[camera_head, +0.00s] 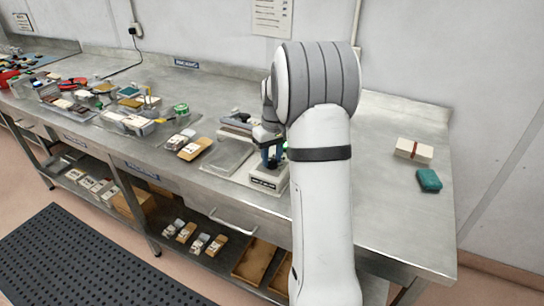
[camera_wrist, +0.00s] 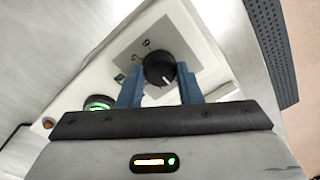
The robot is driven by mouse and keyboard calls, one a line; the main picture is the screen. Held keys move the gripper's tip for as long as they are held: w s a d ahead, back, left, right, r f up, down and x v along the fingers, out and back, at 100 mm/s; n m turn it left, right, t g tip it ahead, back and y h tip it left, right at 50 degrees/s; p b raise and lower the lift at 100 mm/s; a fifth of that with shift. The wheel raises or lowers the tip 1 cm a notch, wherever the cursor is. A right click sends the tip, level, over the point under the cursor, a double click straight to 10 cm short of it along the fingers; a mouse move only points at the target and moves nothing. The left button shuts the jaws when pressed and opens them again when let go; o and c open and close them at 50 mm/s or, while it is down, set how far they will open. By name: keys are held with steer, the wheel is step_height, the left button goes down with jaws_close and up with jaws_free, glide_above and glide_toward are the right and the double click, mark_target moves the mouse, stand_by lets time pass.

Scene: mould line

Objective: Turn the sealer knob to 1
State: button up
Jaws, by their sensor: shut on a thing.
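The sealer (camera_head: 264,178) is a light-coloured bench machine near the front edge of the steel table in the head view. A white pointer line on the knob points toward the lower right of the picture. My gripper (camera_wrist: 161,84) has its blue fingers on either side of the knob, shut on it. In the head view my arm hides part of the sealer and the knob.
A green-lit round button (camera_wrist: 98,103) is on the sealer panel beside the knob. A white box with a red band (camera_head: 414,150) and a teal block (camera_head: 429,180) lie to the right. Trays and small packs crowd the table's left.

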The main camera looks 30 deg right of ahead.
mark_target(272, 160)
steer(key=shift+w+n, duration=0.1)
steer(key=shift+n, duration=0.8)
steer(key=o, duration=1)
steer(key=shift+c, duration=0.2)
steer(key=r, duration=0.7)
steer(key=shift+d+r, duration=0.2)
steer(key=shift+r, duration=0.2)
steer(key=shift+a, duration=0.1)
